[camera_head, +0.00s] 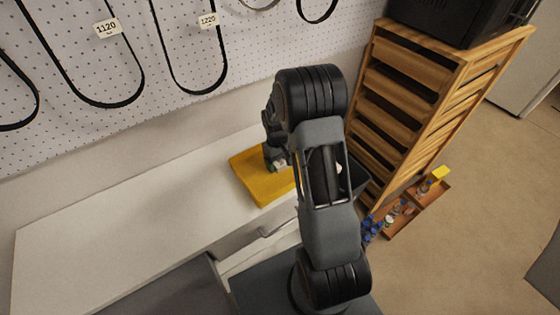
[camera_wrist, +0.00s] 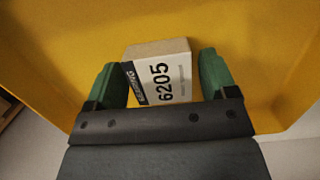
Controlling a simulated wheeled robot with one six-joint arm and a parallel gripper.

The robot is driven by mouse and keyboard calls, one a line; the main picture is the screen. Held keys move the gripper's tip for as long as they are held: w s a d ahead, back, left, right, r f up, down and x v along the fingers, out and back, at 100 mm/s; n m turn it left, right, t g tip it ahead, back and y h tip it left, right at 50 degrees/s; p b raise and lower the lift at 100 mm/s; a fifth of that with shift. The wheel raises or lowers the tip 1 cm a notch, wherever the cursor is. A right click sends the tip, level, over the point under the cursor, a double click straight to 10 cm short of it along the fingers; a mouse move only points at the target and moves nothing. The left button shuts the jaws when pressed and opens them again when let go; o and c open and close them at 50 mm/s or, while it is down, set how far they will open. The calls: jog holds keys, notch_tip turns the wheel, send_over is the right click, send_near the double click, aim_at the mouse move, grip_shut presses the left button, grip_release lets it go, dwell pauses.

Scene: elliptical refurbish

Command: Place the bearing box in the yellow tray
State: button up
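The yellow tray (camera_head: 262,190) sits on the white bench top in the head view; its yellow surface fills much of the wrist view (camera_wrist: 50,55). The bearing box (camera_wrist: 160,75), a small carton marked 6205, is between the green fingers of my gripper (camera_wrist: 162,82). A narrow yellow gap shows between the box and the right finger; the left finger is close beside the box. My gripper looks slightly open around it. In the head view my gripper (camera_head: 276,163) is low over the tray. Whether the box rests on the tray floor cannot be told.
The white bench (camera_head: 110,235) is clear to the left of the tray. A slatted wooden rack (camera_head: 415,100) stands close on the right. Belts hang on the pegboard (camera_head: 180,60) behind.

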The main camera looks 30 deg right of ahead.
jog(key=shift+o, duration=0.5)
jog(key=shift+r, duration=0.15)
notch_tip(320, 180, up, 12)
jog(key=w+b, duration=0.1)
jog(key=w, duration=0.1)
jog(key=s+a+r+m+t, duration=0.1)
jog(key=s+a+r+t, duration=0.2)
jog(key=s, duration=0.6)
jog(key=s+a+r+t, duration=0.2)
jog(key=s+a+r, duration=0.3)
jog(key=s, duration=0.4)
jog(key=shift+a+r+m+t, duration=0.15)
jog(key=shift+a+m+t, duration=0.25)
jog(key=shift+a, duration=0.35)
jog(key=shift+s, duration=0.15)
